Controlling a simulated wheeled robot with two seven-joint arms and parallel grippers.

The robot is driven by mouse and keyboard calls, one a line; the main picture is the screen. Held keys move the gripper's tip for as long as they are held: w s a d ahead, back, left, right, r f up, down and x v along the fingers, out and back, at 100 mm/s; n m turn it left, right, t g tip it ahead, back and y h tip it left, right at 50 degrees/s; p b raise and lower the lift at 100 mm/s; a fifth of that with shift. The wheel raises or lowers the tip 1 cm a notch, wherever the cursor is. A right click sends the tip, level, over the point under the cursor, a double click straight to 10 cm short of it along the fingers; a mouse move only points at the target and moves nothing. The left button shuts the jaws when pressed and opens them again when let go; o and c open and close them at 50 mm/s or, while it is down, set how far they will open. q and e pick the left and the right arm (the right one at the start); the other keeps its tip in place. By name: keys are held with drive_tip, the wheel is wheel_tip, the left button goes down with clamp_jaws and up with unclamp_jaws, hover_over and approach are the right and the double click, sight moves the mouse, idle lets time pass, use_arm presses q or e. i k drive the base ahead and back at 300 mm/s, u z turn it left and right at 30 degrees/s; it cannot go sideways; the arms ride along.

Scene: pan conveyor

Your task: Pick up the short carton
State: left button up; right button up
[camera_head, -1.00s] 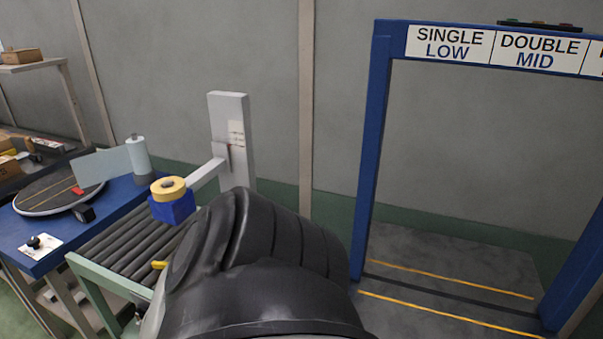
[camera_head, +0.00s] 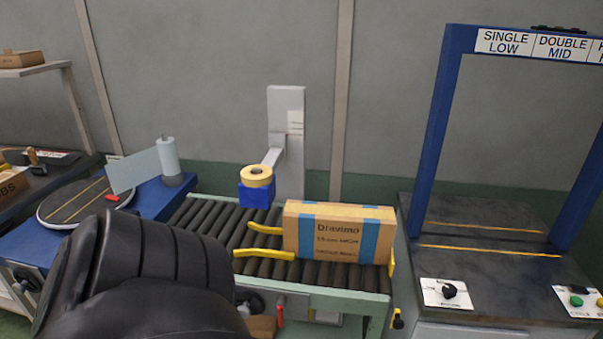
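A brown carton (camera_head: 345,222) with two blue bands and dark printing stands on the roller conveyor (camera_head: 205,222), near its right end. It is low and wide. Another brown carton (camera_head: 12,184), cut off by the left edge, lies on the dark surface at the left. A small brown box (camera_head: 20,59) sits on the shelf at the upper left. A black link of my arm covers the lower left of the view. Neither of my grippers shows, and no gripper is seen at the banded carton.
Two yellow guides (camera_head: 263,254) lie over the rollers left of the carton. A tape dispenser (camera_head: 257,190) hangs above the conveyor. A blue-framed machine (camera_head: 435,130) stands at the right. A turntable (camera_head: 75,203) sits on the blue table at the left.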

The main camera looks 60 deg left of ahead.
sight(318, 231)
drive_tip(key=u, duration=1.65)
drive_tip(key=i, duration=0.5)
drive_tip(key=u, duration=0.1)
drive_tip(key=k, duration=0.5)
drive_tip(key=u, duration=0.45)
